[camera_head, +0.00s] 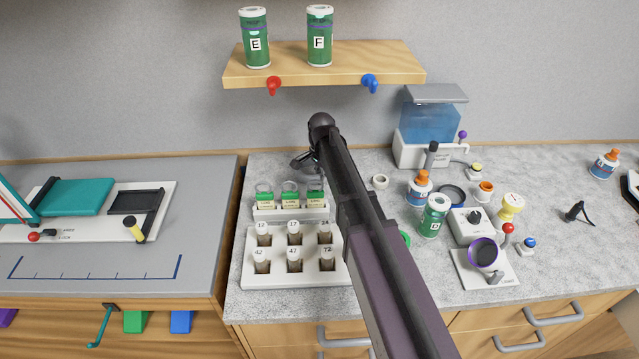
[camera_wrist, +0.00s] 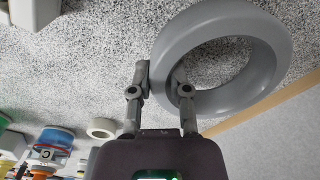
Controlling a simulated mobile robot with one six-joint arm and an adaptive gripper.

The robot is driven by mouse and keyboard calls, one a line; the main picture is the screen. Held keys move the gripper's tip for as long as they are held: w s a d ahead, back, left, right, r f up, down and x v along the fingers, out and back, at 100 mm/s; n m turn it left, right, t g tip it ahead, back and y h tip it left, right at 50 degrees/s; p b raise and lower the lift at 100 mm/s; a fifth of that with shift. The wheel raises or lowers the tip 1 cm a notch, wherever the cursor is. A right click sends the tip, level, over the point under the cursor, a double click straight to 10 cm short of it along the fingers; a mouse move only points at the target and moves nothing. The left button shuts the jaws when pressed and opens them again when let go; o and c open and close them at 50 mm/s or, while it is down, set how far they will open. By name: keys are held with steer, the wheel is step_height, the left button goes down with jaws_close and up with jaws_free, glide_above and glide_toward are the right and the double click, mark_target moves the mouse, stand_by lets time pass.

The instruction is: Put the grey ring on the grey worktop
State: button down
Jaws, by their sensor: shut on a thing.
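The grey ring (camera_wrist: 268,62) is large and thick in the wrist view. My gripper (camera_wrist: 165,82) is shut on the ring's wall, with one finger outside and the other through its hole. Speckled grey counter shows behind the ring; I cannot tell how high the ring is above it. In the head view my gripper (camera_head: 304,161) is small and partly hidden by my arm, over the back left of the speckled counter; the ring cannot be made out there. The plain grey worktop (camera_head: 205,225) is at the left.
The speckled counter (camera_head: 590,240) holds racks of bottles (camera_head: 293,245), a white ring (camera_head: 380,182), jars and small devices. A white board with teal parts (camera_head: 75,197) stands on the plain worktop, beside free room. A wooden shelf (camera_head: 330,66) with two green cans hangs above.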

steer(key=shift+f+b, duration=0.5)
steer(key=shift+f, duration=0.3)
steer(key=c, duration=0.6)
jaws_free()
steer(key=shift+f, duration=0.1)
steer(key=shift+r, duration=0.25)
step_height(320, 180, up, 7)
steer(key=p, duration=0.7)
steer(key=shift+r+p, duration=0.15)
steer(key=shift+p, duration=0.15)
